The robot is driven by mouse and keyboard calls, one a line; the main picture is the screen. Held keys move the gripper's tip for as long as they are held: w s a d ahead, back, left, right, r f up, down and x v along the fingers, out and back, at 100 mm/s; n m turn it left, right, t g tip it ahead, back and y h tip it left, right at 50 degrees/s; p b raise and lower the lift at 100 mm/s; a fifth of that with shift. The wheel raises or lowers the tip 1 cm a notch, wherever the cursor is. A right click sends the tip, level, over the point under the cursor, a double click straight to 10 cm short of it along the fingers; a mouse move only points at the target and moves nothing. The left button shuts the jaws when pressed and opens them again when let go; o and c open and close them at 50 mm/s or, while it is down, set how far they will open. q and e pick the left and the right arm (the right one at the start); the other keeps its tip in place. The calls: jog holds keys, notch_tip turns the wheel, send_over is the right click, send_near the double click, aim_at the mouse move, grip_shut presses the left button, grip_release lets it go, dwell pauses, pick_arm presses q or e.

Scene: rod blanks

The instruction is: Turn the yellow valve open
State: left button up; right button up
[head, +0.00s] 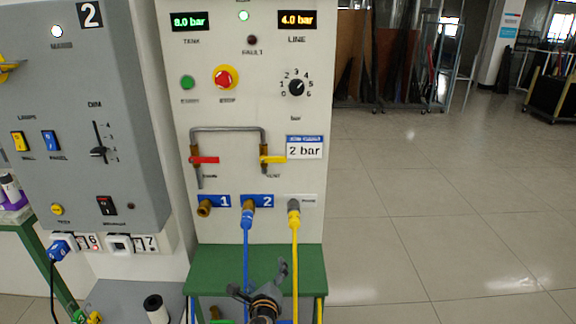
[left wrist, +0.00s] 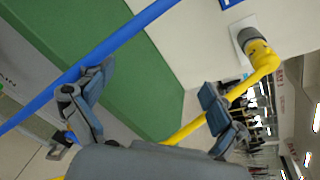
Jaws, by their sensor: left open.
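The yellow valve (head: 273,159) is a flat yellow handle on a brass body, on the right leg of the grey pipe on the white panel. Its handle lies level and points right, across the upright pipe leg. My left gripper (head: 259,279) is at the bottom of the head view, well below the valve, in front of the green shelf. It is open and empty. In the left wrist view its two fingers (left wrist: 157,88) stand wide apart, with the blue and yellow hoses near them. The valve is not in the left wrist view. My right gripper is not in view.
A red valve handle (head: 205,160) sits on the pipe's left leg. The blue hose (head: 247,262) and yellow hose (head: 295,255) hang from ports below the valves, by the gripper. The green shelf (head: 215,270) juts out below. A grey switch panel (head: 75,185) stands left; open floor lies right.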

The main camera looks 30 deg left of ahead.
pick_arm(q)
jog(key=w+r+m+t+y, duration=0.2)
jog(key=w+r+m+t, duration=0.15)
jog(key=r, duration=0.95)
jog(key=m+t+y+b, duration=0.1)
jog(key=m+t+y, duration=0.15)
jog(key=m, duration=0.25)
send_near(273, 160)
jog(key=shift+t+h, duration=0.3)
jog(key=shift+h, duration=0.15)
jog(key=p+x, duration=0.2)
jog(key=x, duration=0.7)
jog(key=shift+w+a, duration=0.1)
jog(key=shift+a, duration=0.2)
jog(key=shift+w+a+r, duration=0.25)
jog(key=shift+w+a, duration=0.05)
jog(key=shift+w, duration=0.15)
jog(key=shift+n, duration=0.25)
jog(key=c, duration=1.2)
